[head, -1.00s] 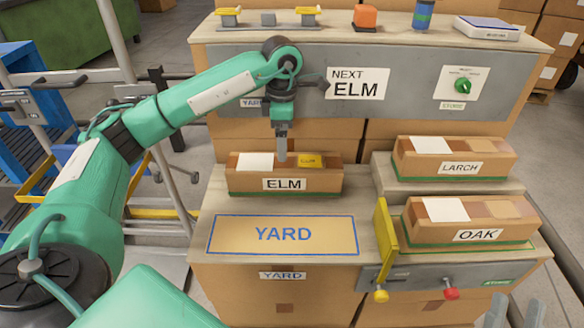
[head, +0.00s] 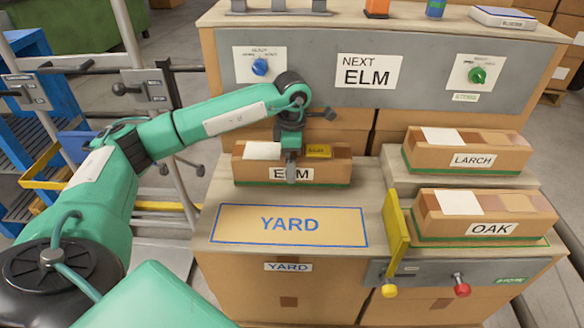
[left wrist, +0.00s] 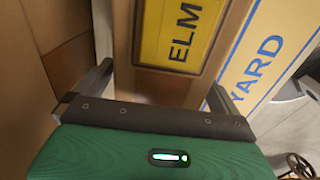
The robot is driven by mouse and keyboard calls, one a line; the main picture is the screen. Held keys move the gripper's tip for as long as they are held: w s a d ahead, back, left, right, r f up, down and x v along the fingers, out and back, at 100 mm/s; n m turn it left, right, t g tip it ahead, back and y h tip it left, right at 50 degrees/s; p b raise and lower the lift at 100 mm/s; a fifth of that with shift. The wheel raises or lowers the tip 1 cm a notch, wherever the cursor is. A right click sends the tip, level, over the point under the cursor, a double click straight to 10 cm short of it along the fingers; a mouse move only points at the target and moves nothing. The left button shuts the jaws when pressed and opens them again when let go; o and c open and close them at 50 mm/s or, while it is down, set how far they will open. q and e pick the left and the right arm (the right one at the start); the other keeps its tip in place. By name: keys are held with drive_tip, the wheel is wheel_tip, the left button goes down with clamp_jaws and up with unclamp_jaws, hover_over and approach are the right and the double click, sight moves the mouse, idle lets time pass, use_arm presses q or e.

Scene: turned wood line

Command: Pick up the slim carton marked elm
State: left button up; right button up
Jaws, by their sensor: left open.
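The slim carton marked ELM (head: 245,172) lies at the back of the left counter, behind the YARD mat. It is brown, with a white patch and a yellow label on top. My left gripper (head: 291,175) points down at it and covers part of its front ELM label. In the left wrist view, the carton's yellow ELM label (left wrist: 180,35) shows between the two spread fingers of the open left gripper (left wrist: 155,88). Whether the fingers touch the carton cannot be told. My right gripper is not in view.
The blue-framed YARD mat (head: 235,238) is empty. Cartons marked LARCH (head: 465,142) and OAK (head: 450,228) lie at right, with a yellow upright plate (head: 395,228) left of OAK. A grey panel (head: 425,75) with a NEXT ELM sign (head: 369,84) stands behind.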

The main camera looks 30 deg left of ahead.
use_arm(q)
wheel_tip(320, 180, down, 2)
drive_tip(key=shift+f, duration=0.1)
drive_tip(key=shift+r, duration=0.2)
drive_tip(key=c, duration=1.2)
